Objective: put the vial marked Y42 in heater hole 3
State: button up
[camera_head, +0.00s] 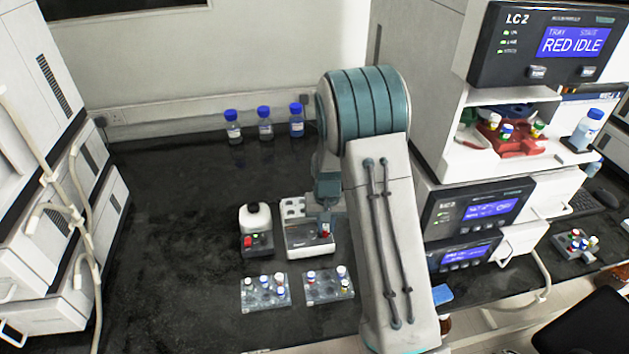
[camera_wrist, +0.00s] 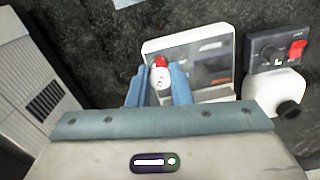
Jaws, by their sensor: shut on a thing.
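My gripper (camera_wrist: 160,84) is shut on a red-capped white vial (camera_wrist: 161,76) in the wrist view; its marking is too small to read. In the head view my gripper (camera_head: 325,214) is low over the right side of a white heater-like block (camera_head: 297,252), and a red cap shows just below the fingers. The block also shows in the wrist view (camera_wrist: 215,42), behind the vial. Its hole numbers cannot be read, and I cannot tell whether the vial's base is in a hole. My arm hides part of the block's right side.
Two clear racks (camera_head: 251,298) (camera_head: 316,297) with several capped vials stand in front. A small device with a red switch (camera_head: 257,245) is left of the block. Blue-capped bottles (camera_head: 265,128) stand at the back. Instruments flank the bench; its left part is clear.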

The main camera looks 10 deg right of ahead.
jog(key=shift+w+f+m+b, duration=0.15)
jog(key=shift+w+m+b, duration=0.25)
jog(key=shift+w+m, duration=1.2)
jog(key=shift+w+f+m+b, duration=0.2)
jog(key=shift+w+m+b, duration=0.35)
jog(key=shift+w, duration=1.9)
jog(key=shift+w+f+m+b, duration=0.15)
jog(key=shift+w+m+b, duration=0.15)
jog(key=shift+w+m, duration=1.35)
jog(key=shift+w+f+n+b, duration=0.3)
jog(key=shift+f+n+b, duration=0.1)
jog(key=shift+f+b, duration=0.35)
jog(key=shift+f+b, duration=0.35)
jog(key=shift+f, duration=0.1)
jog(key=o, duration=1.2)
jog(key=shift+o, duration=0.2)
jog(key=shift+r, duration=0.15)
